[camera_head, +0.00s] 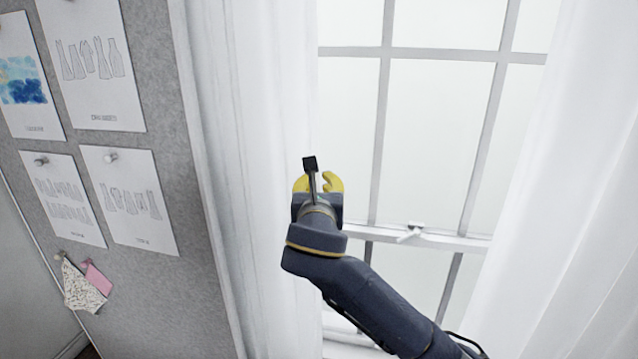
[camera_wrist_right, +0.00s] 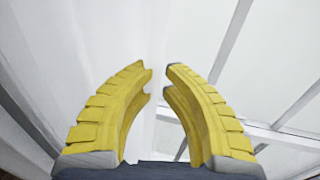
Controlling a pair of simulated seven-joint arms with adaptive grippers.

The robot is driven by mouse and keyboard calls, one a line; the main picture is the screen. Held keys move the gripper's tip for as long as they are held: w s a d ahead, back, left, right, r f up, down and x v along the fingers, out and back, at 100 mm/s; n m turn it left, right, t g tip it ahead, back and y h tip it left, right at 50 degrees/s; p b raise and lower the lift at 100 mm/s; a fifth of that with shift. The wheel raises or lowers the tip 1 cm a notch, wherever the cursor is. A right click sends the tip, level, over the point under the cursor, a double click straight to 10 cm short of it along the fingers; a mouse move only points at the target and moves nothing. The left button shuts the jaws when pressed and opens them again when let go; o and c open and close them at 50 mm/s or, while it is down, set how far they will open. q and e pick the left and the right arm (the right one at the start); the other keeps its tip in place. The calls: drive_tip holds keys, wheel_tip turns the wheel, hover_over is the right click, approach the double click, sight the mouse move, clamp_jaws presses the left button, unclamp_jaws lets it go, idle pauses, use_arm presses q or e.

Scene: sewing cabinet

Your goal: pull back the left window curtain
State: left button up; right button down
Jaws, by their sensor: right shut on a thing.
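The left window curtain (camera_head: 262,110) is white and hangs in folds along the left side of the window in the head view. It fills the left of the right wrist view (camera_wrist_right: 85,40). My right gripper (camera_head: 318,181), with yellow fingers, is at the curtain's inner edge. In the right wrist view its fingertips (camera_wrist_right: 159,76) are close together with the curtain's edge between them, and it is shut on the curtain. The exact grip is hard to see, white on white. My left gripper is not in view.
The window (camera_head: 440,120) has a white grid frame and a latch (camera_head: 410,231) right of my gripper. A right curtain (camera_head: 585,200) hangs at the far right. A grey pinboard (camera_head: 170,90) with pinned paper sheets and fabric swatches (camera_head: 82,287) is at the left.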

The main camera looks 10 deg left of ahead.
drive_tip(key=c, duration=1.5)
unclamp_jaws()
drive_tip(key=shift+s+a, duration=0.1)
drive_tip(key=shift+a, duration=0.25)
drive_tip(key=shift+o, duration=0.2)
drive_tip(key=shift+d, duration=0.1)
drive_tip(key=s+d, duration=0.2)
drive_tip(key=s, duration=0.9)
drive_tip(key=shift+s, duration=0.4)
